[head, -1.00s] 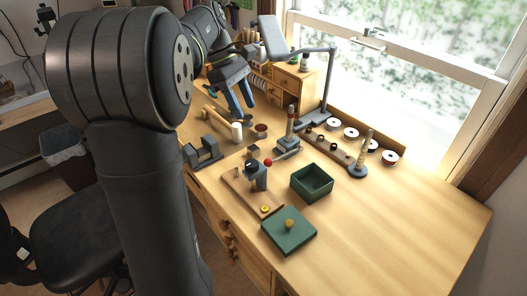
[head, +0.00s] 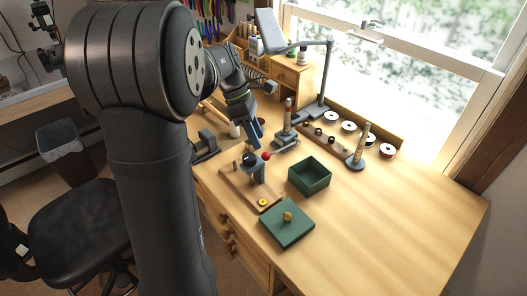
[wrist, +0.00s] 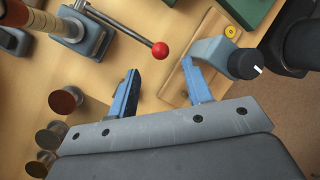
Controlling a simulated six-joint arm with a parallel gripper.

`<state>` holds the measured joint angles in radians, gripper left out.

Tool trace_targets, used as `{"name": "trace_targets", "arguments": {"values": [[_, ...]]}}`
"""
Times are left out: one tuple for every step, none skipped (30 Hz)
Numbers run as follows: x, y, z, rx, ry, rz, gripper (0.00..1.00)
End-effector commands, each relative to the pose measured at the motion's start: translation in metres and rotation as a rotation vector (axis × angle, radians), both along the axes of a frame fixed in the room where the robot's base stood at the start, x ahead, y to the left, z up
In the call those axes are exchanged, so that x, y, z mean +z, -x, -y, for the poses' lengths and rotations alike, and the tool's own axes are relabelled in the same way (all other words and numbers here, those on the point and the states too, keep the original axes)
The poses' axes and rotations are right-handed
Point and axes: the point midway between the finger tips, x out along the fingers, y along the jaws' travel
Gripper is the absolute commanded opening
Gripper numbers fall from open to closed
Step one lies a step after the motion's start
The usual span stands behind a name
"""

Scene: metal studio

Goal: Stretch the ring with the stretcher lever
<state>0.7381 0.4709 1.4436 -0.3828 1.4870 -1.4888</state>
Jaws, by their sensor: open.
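The ring stretcher (head: 286,137) is a grey base with a banded upright post, left of the middle of the bench. Its lever is a thin rod ending in a red ball (head: 266,155). In the wrist view the red ball (wrist: 160,50) lies just ahead of the fingertips, roughly midway between them, apart from both. My gripper (head: 254,142) is open and empty, pointing down close to the ball. Its two blue fingers (wrist: 160,82) show in the wrist view. The post is cut off there, and I cannot make out a ring on it.
A wooden board (head: 232,186) with a grey bracket tool (head: 259,170) and a yellow disc (head: 263,202) stands close to my gripper. A green box (head: 309,188) and its knobbed lid (head: 288,235) are nearby. A tapered mandrel (head: 362,148) stands right. The bench's right side is clear.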

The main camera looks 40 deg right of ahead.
Motion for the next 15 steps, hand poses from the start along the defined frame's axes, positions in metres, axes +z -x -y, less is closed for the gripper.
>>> {"name": "trace_targets", "arguments": {"values": [[-0.01,0.005,0.001,-0.001,-0.002,-0.002,0.46],[-0.016,0.008,0.002,-0.001,-0.002,-0.003,0.46],[-0.022,0.011,0.003,-0.002,-0.002,-0.001,0.46],[-0.026,0.013,0.003,-0.002,-0.002,-0.001,0.46],[-0.031,0.015,0.004,-0.002,-0.002,-0.001,0.46],[-0.036,0.017,0.005,-0.002,-0.001,-0.001,0.46],[-0.039,0.019,0.005,-0.002,-0.001,-0.001,0.46],[-0.042,0.02,0.005,-0.002,-0.001,-0.001,0.46],[-0.046,0.022,0.006,-0.002,-0.001,-0.001,0.46],[-0.048,0.023,0.006,-0.002,-0.001,-0.001,0.46],[-0.049,0.023,0.006,-0.001,0.0,-0.001,0.46],[-0.051,0.024,0.007,-0.001,0.0,0.0,0.46],[-0.052,0.025,0.007,-0.001,0.0,0.0,0.46],[-0.053,0.025,0.007,-0.001,0.001,0.001,0.46],[-0.054,0.025,0.007,-0.001,0.001,0.001,0.46]]}}
